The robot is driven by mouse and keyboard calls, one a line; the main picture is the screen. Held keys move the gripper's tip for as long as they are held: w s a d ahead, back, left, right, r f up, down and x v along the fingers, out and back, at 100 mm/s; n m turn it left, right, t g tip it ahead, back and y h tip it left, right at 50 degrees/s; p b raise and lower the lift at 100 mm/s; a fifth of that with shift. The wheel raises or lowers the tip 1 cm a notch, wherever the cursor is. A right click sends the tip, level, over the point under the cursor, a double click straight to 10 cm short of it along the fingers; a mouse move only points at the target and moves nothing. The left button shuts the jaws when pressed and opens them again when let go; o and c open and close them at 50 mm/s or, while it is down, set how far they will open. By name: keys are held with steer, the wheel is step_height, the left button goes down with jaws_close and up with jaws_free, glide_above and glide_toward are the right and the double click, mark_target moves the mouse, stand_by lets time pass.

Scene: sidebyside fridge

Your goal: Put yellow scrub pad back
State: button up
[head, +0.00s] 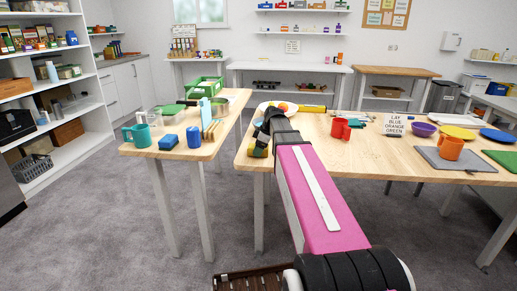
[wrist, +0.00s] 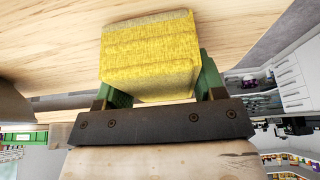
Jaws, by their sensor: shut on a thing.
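The yellow scrub pad (wrist: 150,55) fills the upper middle of the wrist view, a thick block with a rough surface. My gripper (wrist: 156,84) is shut on it, with one green finger at each side. In the head view my gripper (head: 262,145) is at the near left corner of the right wooden table (head: 340,165). Only a little of the pad (head: 258,152) shows there, and my arm hides part of that corner. I cannot tell whether the pad touches the tabletop.
A gap separates the tables. A red mug (head: 340,128) and an orange mug (head: 450,147) stand further right.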

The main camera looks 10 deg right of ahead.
steer(key=shift+f, duration=0.15)
steer(key=o, duration=1)
